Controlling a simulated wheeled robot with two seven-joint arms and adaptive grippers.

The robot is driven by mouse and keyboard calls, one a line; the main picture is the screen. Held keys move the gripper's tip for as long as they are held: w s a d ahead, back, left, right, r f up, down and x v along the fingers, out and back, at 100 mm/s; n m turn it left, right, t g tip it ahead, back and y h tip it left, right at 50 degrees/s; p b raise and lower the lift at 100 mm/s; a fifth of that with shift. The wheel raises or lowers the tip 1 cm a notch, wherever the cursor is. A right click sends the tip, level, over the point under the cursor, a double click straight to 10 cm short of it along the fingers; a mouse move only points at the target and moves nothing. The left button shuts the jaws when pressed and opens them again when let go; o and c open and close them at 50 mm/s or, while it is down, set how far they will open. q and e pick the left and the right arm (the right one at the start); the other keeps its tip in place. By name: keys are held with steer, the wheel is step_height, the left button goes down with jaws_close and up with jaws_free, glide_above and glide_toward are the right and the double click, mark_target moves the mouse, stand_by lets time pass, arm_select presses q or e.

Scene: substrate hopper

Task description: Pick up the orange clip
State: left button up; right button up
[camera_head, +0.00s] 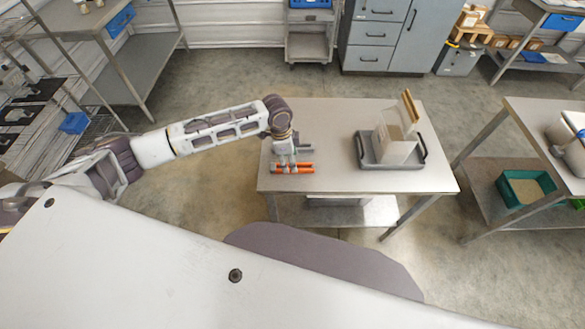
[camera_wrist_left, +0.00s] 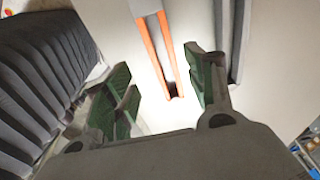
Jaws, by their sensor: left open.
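The orange clip (camera_head: 303,170) lies near the left front edge of the table's top in the head view. In the left wrist view the orange clip (camera_wrist_left: 151,50) shows as two long bars with a gap between them, joined at the near end. My left gripper (camera_head: 287,160) is over the clip, pointing down. In the left wrist view the left gripper (camera_wrist_left: 158,88) is open, with green pads on either side of the clip's near end. I see no contact between pads and clip. My right gripper is not in view.
The table (camera_head: 330,118) also holds a grey item (camera_head: 304,148) just behind the clip, and a dark tray (camera_head: 374,160) with a white hopper (camera_head: 397,143) at the right. The table's middle is clear. Another table (camera_head: 545,115) stands further right.

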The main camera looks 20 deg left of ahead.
arm_select(q)
steer(key=shift+w+d+f, duration=0.15)
steer(key=shift+w+f, duration=0.05)
steer(key=shift+f, duration=0.55)
steer(key=shift+w+d+f, duration=0.1)
steer(key=shift+w+f, duration=0.05)
steer(key=shift+f, duration=0.6)
steer(key=shift+d+f, duration=0.1)
steer(key=shift+f, duration=0.75)
steer(key=c, duration=1.1)
